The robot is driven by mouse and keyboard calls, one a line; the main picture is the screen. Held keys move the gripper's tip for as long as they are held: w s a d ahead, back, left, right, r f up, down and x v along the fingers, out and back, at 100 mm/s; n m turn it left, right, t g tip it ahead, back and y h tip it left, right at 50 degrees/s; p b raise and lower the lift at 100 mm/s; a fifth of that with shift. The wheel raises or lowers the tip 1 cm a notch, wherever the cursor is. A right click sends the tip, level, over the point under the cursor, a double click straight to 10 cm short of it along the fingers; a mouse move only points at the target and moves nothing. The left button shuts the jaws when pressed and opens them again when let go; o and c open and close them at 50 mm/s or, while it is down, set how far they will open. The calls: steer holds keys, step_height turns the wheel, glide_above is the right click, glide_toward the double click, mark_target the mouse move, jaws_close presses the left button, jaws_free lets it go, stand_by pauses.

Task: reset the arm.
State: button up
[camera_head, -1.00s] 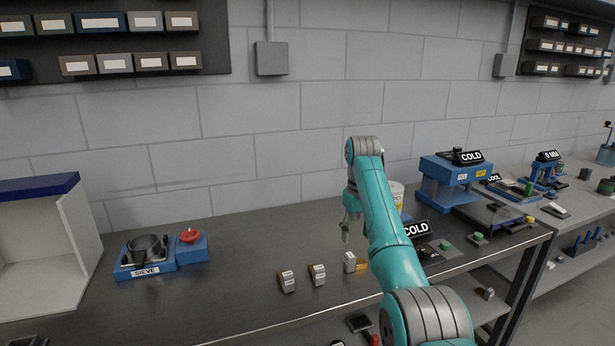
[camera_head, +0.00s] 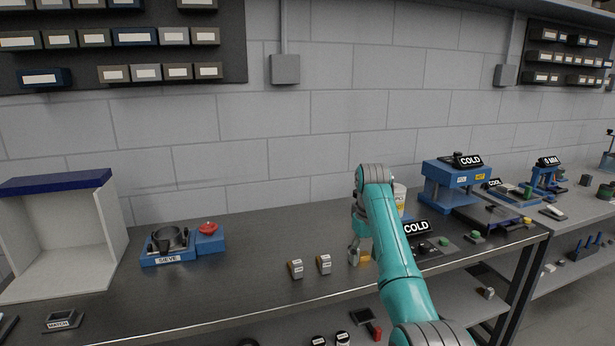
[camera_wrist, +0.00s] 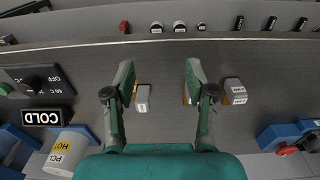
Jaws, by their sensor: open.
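A small labelled block (camera_wrist: 142,98) lies below, close to the left finger. Another block (camera_wrist: 234,92) lies just right of the right finger. In the head view my gripper (camera_head: 357,252) hangs low over the bench, partly behind my teal arm. It is beside the rightmost small block, which it partly hides. Two other small labelled blocks, one (camera_head: 296,269) and another (camera_head: 324,264), stand to its left.
A blue sieve unit (camera_head: 168,247) with a red button stands at the left, beside a white open-fronted box (camera_head: 62,240). A blue press (camera_head: 452,184) marked COLD stands at the right. A white pot (camera_wrist: 69,150) is near my arm. The middle-left bench top is clear.

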steer(key=s+d+f+t, duration=0.15)
steer(key=s+f, duration=0.25)
steer(key=f, duration=1.1)
steer(key=s+a+f+t, duration=0.1)
steer(key=s+f+t, duration=0.15)
steer(key=f, duration=1.25)
steer(key=s+d+f+m+t, duration=0.1)
steer(key=s+f, duration=0.6)
steer(key=s, duration=0.3)
steer(key=s+d+f+m+t, duration=0.1)
steer(key=s+f+t, duration=0.1)
steer(key=s+f, duration=0.65)
steer(key=s+r+t, duration=0.2)
steer(key=s+r, duration=0.1)
steer(key=s, duration=1)
steer(key=s+r+t, duration=0.2)
steer(key=s+r, duration=0.2)
steer(key=s, duration=1)
steer(key=s+r+t, duration=0.1)
steer(key=s+r, duration=0.7)
steer(key=r, duration=0.3)
steer(key=s+r+m+t, duration=0.1)
steer(key=s+r+t, duration=0.1)
steer(key=s+r, duration=0.7)
step_height(320, 180, up, 3)
steer(key=shift+d+r, duration=0.15)
steer(key=shift+d, duration=0.1)
